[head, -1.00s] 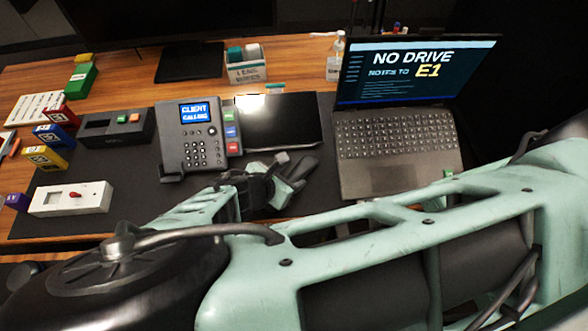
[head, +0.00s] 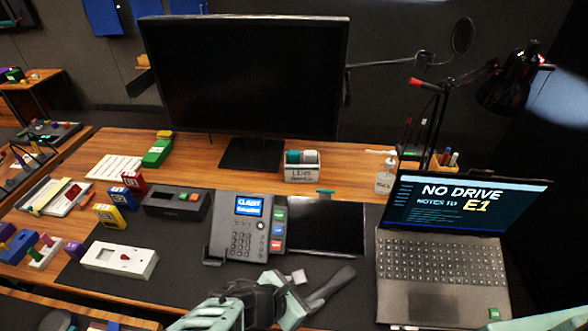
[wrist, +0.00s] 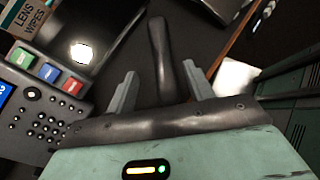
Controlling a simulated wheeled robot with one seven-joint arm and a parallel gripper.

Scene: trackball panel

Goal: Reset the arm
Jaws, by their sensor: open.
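My gripper (head: 306,288) is low over the dark desk mat, in front of the desk phone (head: 241,228) and the tablet (head: 325,226). In the wrist view its two grey fingers (wrist: 160,80) stand wide apart. A dark, long handset-like piece (head: 332,288) is beside the fingers in the head view. In the wrist view that piece (wrist: 160,50) shows between and beyond the fingers, and they do not close on it. My arm shows only at the bottom edge of the head view, so most of its pose is hidden.
An open laptop (head: 440,250) stands to the right, near my gripper. A white switch box (head: 120,259) and coloured blocks are at the left. A monitor (head: 245,80), wipes box (head: 302,172), bottle (head: 384,180) and lamp (head: 508,85) stand behind.

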